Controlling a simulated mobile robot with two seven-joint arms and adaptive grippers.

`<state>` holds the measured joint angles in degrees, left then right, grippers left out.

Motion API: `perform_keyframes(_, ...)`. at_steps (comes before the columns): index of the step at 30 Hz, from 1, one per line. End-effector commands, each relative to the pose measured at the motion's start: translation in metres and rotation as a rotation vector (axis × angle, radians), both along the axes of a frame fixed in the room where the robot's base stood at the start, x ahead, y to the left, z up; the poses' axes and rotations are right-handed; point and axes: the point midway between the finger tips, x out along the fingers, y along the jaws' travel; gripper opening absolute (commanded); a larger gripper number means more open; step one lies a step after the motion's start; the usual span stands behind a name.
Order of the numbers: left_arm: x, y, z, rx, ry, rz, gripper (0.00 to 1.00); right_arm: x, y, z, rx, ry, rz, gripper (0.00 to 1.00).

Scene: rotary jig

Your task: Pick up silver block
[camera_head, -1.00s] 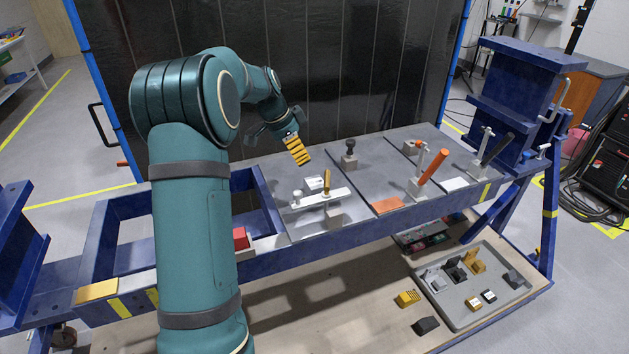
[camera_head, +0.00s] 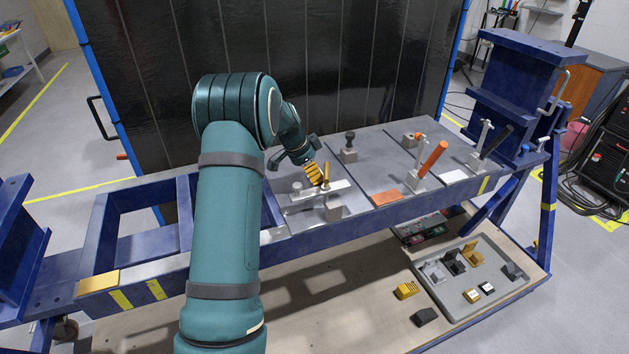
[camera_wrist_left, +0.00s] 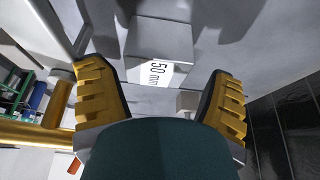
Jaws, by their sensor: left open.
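The silver block (camera_wrist_left: 158,38), with a white "50 mm" label, shows in the left wrist view at the upper middle, beyond and between my fingers. My left gripper (camera_wrist_left: 158,78) is open, with one yellow ribbed finger on each side and nothing held. In the head view my left gripper (camera_head: 314,177) is low over the grey jig table, by the white clamp bar. It hides most or all of the block there. I cannot tell the exact gap between the fingertips and the block. My right gripper is in neither view.
Black (camera_head: 350,143) and orange (camera_head: 432,161) clamp handles stand further right. A dark panel (camera_head: 270,75) rises behind the table. A grey parts tray (camera_head: 455,310) lies below.

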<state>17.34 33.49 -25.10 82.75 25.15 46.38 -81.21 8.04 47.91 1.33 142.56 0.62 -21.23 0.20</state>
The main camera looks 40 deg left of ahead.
Motion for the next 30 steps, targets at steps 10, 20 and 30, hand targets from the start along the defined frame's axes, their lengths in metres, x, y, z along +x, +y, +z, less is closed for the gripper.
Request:
perform_keyframes(10, 0.004, -0.008, -0.02, -0.01, 0.011, -0.007, 0.76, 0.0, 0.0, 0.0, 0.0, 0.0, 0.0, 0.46)
perform_keyframes(20, 0.005, -0.006, -0.017, -0.006, 0.005, -0.004, 0.2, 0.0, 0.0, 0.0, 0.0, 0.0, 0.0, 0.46)
perform_keyframes(30, 0.005, -0.006, -0.012, -0.005, 0.004, -0.005, 0.19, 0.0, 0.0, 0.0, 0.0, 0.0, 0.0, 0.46)
